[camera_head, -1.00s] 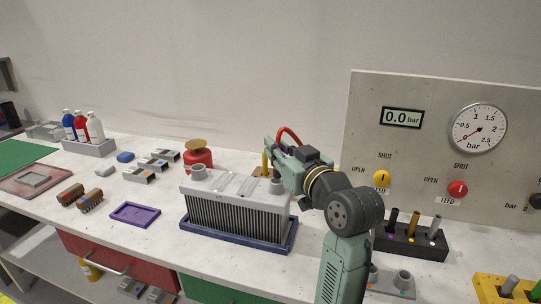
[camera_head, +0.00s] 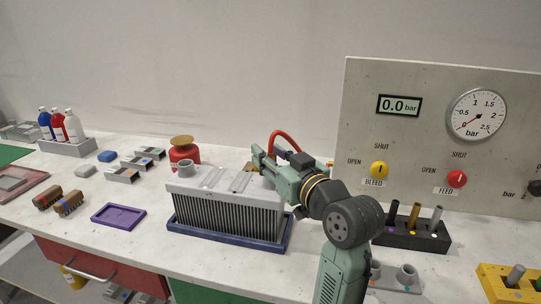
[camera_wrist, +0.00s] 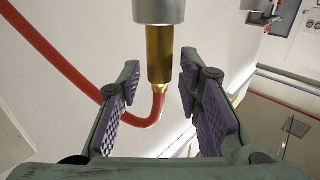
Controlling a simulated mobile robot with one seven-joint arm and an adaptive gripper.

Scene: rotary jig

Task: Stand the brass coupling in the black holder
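In the wrist view a brass coupling (camera_wrist: 160,55) stands between the two finger pads of my gripper (camera_wrist: 160,80). It meets a grey cylinder (camera_wrist: 158,10) at one end and a red hose (camera_wrist: 156,108) at the other. The pads stay apart from it, with gaps on both sides. In the head view my gripper (camera_head: 262,160) is above the right end of the finned grey unit (camera_head: 225,209) and hides the coupling; the red hose (camera_head: 286,138) arches over it. The black holder (camera_head: 411,238) bears a black, a brass-coloured and a grey upright piece.
The finned unit sits in a blue tray (camera_head: 222,244), with a red pot (camera_head: 184,155) behind it. A gauge panel (camera_head: 420,140) rises behind the black holder. A yellow holder (camera_head: 507,290) is at the far right. A purple tray (camera_head: 118,216) lies left.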

